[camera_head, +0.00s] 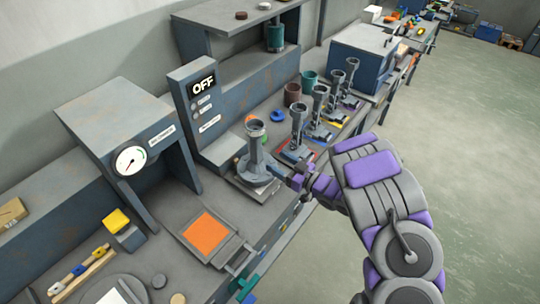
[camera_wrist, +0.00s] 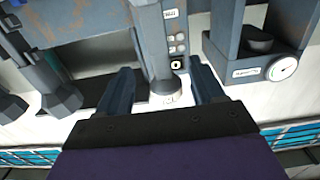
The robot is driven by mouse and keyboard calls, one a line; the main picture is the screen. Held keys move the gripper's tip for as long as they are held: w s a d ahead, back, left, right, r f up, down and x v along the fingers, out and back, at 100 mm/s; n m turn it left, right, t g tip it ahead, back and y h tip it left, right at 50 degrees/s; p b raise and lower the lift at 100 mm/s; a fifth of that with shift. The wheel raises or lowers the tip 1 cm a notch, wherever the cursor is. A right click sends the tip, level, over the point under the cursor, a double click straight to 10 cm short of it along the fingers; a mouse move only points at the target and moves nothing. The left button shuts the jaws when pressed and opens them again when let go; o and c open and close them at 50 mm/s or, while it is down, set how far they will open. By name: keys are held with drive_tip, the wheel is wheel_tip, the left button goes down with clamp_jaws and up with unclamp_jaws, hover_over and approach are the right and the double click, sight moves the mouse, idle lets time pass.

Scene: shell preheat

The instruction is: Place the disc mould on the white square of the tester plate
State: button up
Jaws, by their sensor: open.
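In the head view a grey mould (camera_head: 257,158) with a wide round base and a tall neck stands upright on a flat plate in front of the tower marked OFF. I take it for the disc mould. A pale edge of the plate (camera_head: 240,184) shows beside its base; most of the surface below is hidden, so I cannot tell how well it sits on a white square. My gripper (camera_head: 290,180) is open, close to the mould's right side; contact is unclear. In the wrist view my open gripper (camera_wrist: 165,88) has dark fingers on both sides of a grey upright shape with a pale end.
The OFF tower (camera_head: 200,108) stands behind the mould. A gauge press (camera_head: 128,160) and a plate with an orange square (camera_head: 205,233) are to the left. Several similar grey moulds (camera_head: 298,132) line the bench to the right. Open floor (camera_head: 450,130) lies right of the bench.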

drive_tip(key=shift+s+d, duration=0.25)
drive_tip(key=shift+d, duration=0.15)
drive_tip(key=w+d+r+m+t+h, duration=0.1)
drive_tip(key=w+d+r+h, duration=0.2)
drive_tip(key=d+h, duration=0.35)
drive_tip(key=w+d+r+m+h, duration=0.25)
drive_tip(key=d+h, duration=0.25)
drive_tip(key=d, duration=0.3)
drive_tip(key=s+d+r+m+g+h, duration=0.35)
drive_tip(key=s+d+r+h, duration=0.25)
drive_tip(key=s+d+r, duration=0.3)
drive_tip(key=s+a+m+g+y, duration=0.1)
drive_tip(key=s+a+g, duration=0.2)
drive_tip(key=s, duration=1)
drive_tip(key=s+a+r+m+g+y, duration=0.1)
drive_tip(key=s+a+g, duration=0.3)
drive_tip(key=s, duration=0.9)
drive_tip(key=s+a+r+m+g+y, duration=0.1)
drive_tip(key=s+a+g, duration=0.2)
drive_tip(key=s+a, duration=0.4)
drive_tip(key=s, duration=0.6)
